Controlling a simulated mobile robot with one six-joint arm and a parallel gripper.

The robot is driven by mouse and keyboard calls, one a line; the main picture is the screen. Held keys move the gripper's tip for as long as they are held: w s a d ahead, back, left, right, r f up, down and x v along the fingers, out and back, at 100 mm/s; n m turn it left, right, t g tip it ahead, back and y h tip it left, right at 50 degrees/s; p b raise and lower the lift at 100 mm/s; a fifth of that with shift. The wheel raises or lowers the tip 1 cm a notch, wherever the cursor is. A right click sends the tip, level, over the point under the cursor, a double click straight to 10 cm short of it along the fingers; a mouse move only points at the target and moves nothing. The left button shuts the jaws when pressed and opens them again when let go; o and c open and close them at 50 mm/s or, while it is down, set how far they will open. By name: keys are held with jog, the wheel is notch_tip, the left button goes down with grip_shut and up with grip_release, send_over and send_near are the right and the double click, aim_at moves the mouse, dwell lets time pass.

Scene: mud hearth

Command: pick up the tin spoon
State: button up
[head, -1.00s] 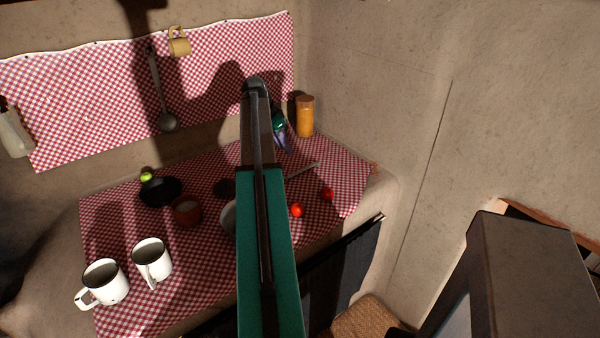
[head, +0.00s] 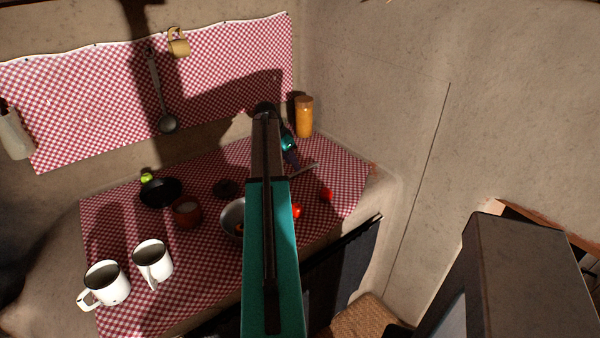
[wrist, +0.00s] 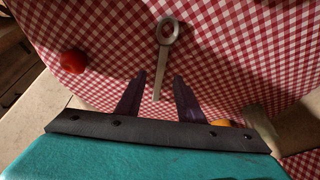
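The tin spoon (wrist: 168,34) lies on the red checked cloth in the wrist view, its round bowl toward the top and its thin handle pointing down the picture. My gripper (wrist: 159,76) is open, its two dark purple fingers apart on either side of the handle's end. The fingers do not touch the handle in this view; their height above it is hard to judge. In the head view, a slim grey piece of the spoon (head: 306,168) shows right of my gripper (head: 291,158), which is partly hidden behind my arm.
Tomatoes (head: 327,194) lie near the spoon; one shows in the wrist view (wrist: 73,62). A metal pan (head: 232,216) is partly behind my arm. An orange jar (head: 304,117) stands by the wall. White mugs (head: 153,262), a brown pot (head: 187,212) and a dark pan (head: 160,194) stand left.

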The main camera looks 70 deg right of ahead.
aim_at(296, 173)
jog(key=shift+d+f, duration=0.1)
dwell(0.3)
jog(key=shift+p+x, duration=0.95)
jog(key=shift+x, duration=1.55)
grip_shut()
